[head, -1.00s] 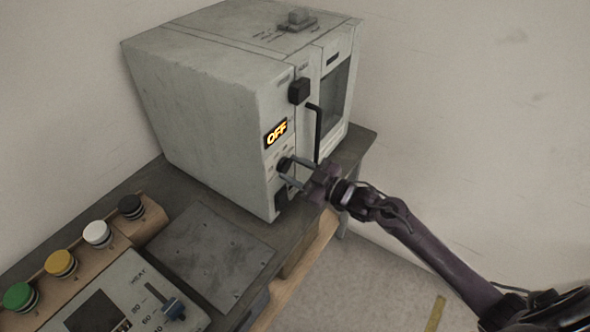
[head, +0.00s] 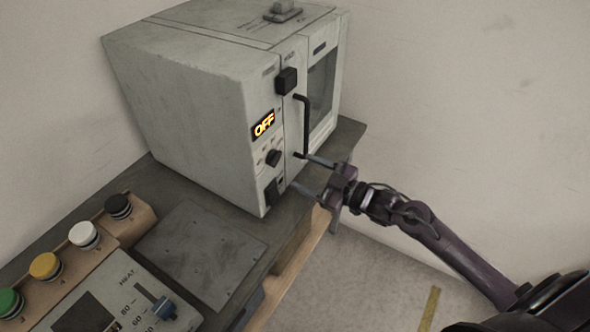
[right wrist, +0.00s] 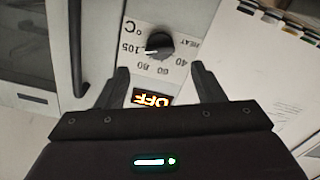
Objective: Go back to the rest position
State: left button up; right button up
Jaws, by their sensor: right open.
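My right gripper (head: 295,170) is open and empty, in front of the grey oven's (head: 185,95) control panel. Its fingers point at the panel, apart from the small black dial (head: 273,157). In the right wrist view the two fingers of the gripper (right wrist: 160,74) stand wide apart, with the dial (right wrist: 159,46) and its °C scale beyond them. The lit display (head: 263,124) reads OFF; it also shows upside down in the right wrist view (right wrist: 152,97). My left gripper is not in view.
The oven's black door handle (head: 304,125) is close to the upper finger. A black switch (head: 273,192) sits low on the panel. Floor to the right is free.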

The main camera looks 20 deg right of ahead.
jog(key=shift+s+d, duration=0.25)
jog(key=shift+s, duration=0.15)
jog(key=s+d+f+m+g+h, duration=0.1)
jog(key=s+d+f+m+h, duration=0.15)
jog(key=f, duration=0.85)
jog(key=s+d+f+m+g+h, duration=0.1)
jog(key=s+d+f+m+h, duration=0.2)
jog(key=f, duration=0.8)
jog(key=s+d+f+m+g+h, duration=0.2)
jog(key=s+f+h, duration=0.15)
jog(key=f, duration=0.75)
jog(key=s+a+f+g, duration=0.2)
jog(key=s+f, duration=0.5)
jog(key=s, duration=0.4)
jog(key=s+a+f+m+g+h+b, duration=0.1)
jog(key=s+a+f+g, duration=0.2)
jog(key=s+f, duration=0.4)
jog(key=s+a+f+m+g+h, duration=0.1)
jog(key=s+f+g, duration=0.3)
jog(key=s, duration=1.2)
notch_tip(320, 180, down, 3)
jog(key=shift+s+a+f, duration=0.15)
jog(key=shift+a+f, duration=0.05)
jog(key=shift+a, duration=0.5)
